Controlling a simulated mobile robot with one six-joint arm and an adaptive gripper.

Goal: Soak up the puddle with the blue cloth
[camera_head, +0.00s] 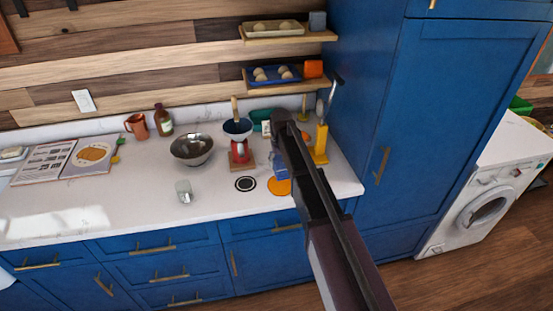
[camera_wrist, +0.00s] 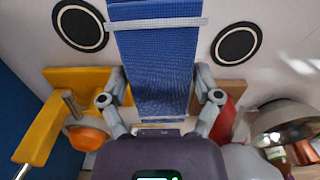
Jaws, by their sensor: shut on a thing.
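The blue cloth (camera_wrist: 155,55) hangs in the middle of the wrist view, a ribbed blue strip with a pale band across it. My gripper (camera_wrist: 161,92) is shut on it, one finger on each side. In the head view a blue patch, likely the cloth (camera_head: 309,155), shows beside my arm, above the counter. A flat orange round patch (camera_head: 279,187) lies on the counter near the front edge; I cannot tell whether it is the puddle or a mat. No other puddle is clear. My arm hides part of the counter in the head view.
A black ringed disc (camera_head: 245,184) and a clear glass (camera_head: 184,190) are left of the orange patch. A tall blue cabinet (camera_head: 400,120) bounds the right; the front-left counter is clear.

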